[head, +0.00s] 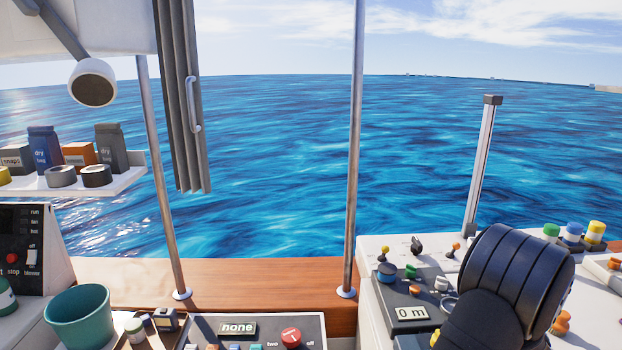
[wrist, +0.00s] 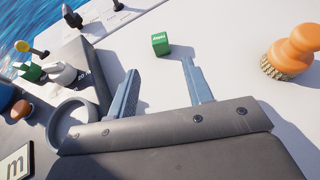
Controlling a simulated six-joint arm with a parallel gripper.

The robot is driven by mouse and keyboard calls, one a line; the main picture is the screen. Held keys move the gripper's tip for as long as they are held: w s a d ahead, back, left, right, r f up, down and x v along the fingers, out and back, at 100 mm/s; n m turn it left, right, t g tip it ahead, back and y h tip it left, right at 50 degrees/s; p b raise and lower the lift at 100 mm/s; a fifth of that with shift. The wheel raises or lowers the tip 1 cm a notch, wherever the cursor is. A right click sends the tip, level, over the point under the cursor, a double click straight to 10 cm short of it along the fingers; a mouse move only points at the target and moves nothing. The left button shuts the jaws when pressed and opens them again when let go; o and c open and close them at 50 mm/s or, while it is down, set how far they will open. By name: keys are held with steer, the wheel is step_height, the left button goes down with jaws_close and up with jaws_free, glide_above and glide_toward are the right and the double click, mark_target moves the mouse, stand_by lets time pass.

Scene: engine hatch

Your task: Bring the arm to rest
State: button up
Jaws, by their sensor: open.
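My gripper (wrist: 160,95) shows in the wrist view with its two blue-grey fingers spread apart and nothing between them. It hangs over a pale worktop (wrist: 235,55). A small green block (wrist: 160,43) with a label sits on the worktop beyond the fingertips, apart from them. In the head view my dark arm stands at the lower right over the white console, and the fingers are hidden there.
An orange-handled brush (wrist: 292,50) stands right of the fingers. A grey panel (head: 412,300) with several knobs and a "0 m" display lies left of my arm. A post (head: 482,165) rises behind. Several capped jars (head: 572,233) stand at right. A teal bucket (head: 80,317) is at far left.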

steer(key=shift+v, duration=1)
steer(key=shift+w, duration=0.2)
steer(key=x, duration=1.1)
steer(key=shift+w+d+r, duration=0.15)
steer(key=shift+d+r, duration=0.05)
step_height(320, 180, up, 4)
steer(key=shift+a+f, duration=0.1)
steer(key=shift+f, duration=0.1)
steer(key=s+d+r, duration=0.3)
steer(key=s+r, duration=0.8)
steer(key=r, duration=0.1)
steer(key=w+a+n+y, duration=0.2)
steer(key=w+a, duration=0.6)
steer(key=a, duration=0.3)
steer(key=w+a+n+y, duration=0.2)
steer(key=w+a, duration=0.5)
steer(key=a, duration=0.5)
steer(key=w+a+n+y, duration=0.2)
steer(key=w+a, duration=0.6)
steer(key=a, duration=0.4)
steer(key=shift+w+a+f+t+y, duration=0.2)
steer(key=shift+w+a+t+y, duration=0.15)
steer(key=shift+y, duration=0.25)
